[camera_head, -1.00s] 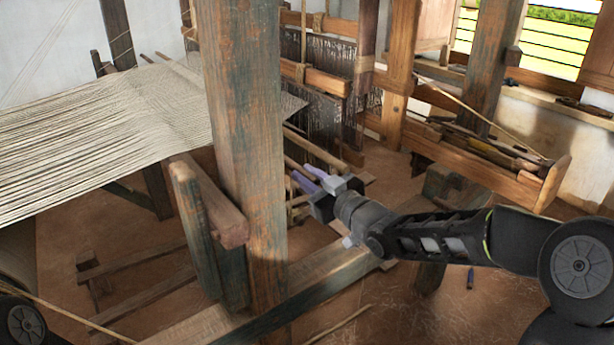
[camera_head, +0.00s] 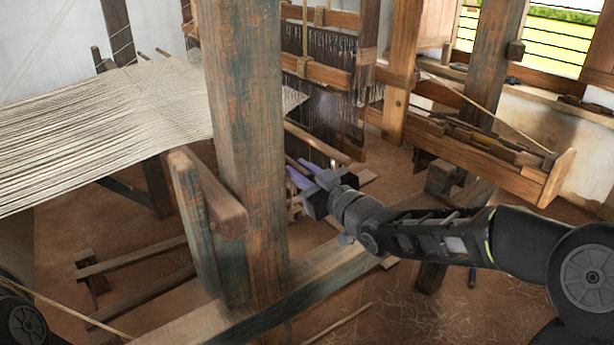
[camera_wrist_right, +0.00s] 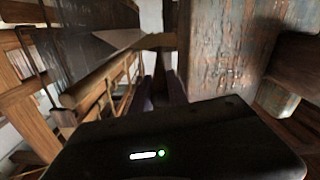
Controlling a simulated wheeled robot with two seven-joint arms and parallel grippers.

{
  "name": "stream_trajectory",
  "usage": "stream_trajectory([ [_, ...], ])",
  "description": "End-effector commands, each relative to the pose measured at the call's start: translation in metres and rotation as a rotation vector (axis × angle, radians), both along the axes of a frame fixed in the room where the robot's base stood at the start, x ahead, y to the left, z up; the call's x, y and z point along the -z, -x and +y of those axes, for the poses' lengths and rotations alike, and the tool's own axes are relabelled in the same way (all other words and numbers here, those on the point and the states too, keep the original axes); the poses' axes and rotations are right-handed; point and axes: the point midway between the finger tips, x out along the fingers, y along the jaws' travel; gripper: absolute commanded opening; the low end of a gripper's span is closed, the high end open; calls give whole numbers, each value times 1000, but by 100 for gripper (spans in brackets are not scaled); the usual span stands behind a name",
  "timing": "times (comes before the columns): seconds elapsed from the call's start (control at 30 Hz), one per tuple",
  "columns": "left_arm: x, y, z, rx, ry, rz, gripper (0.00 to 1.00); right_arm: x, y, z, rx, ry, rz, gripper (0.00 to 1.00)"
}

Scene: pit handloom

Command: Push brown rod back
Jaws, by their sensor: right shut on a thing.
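My right gripper (camera_head: 298,173), with purple fingers, points left just behind the big worn post in the head view. It is shut on the brown rod (camera_head: 291,161), of which only a short piece shows by the fingertips; the grip itself is hard to make out. A thicker wooden bar (camera_head: 320,144) runs close above the gripper. This bar shows in the right wrist view (camera_wrist_right: 101,82), left of the dark purple fingers (camera_wrist_right: 160,93). My left gripper is not in view.
The big post (camera_head: 243,150) stands just left of my right gripper. White warp threads (camera_head: 100,125) stretch at left. Heddles (camera_head: 330,112) hang behind. A low beam (camera_head: 305,290) crosses below, and a wooden trough (camera_head: 480,160) is at right.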

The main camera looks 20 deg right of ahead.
Motion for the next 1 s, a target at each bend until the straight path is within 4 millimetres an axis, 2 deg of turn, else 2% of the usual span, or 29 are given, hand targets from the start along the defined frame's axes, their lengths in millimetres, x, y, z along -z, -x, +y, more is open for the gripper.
stream_trajectory([
  [0.03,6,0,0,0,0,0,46,3,2,5,-5,2,-1,0],
  [0.27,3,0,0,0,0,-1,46,1,2,6,-7,1,2,0],
  [0.3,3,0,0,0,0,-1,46,1,2,6,-7,1,2,21],
  [0.57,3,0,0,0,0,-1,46,1,2,6,-6,1,1,41],
  [1.0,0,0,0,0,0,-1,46,-1,2,5,-7,1,0,41],
])
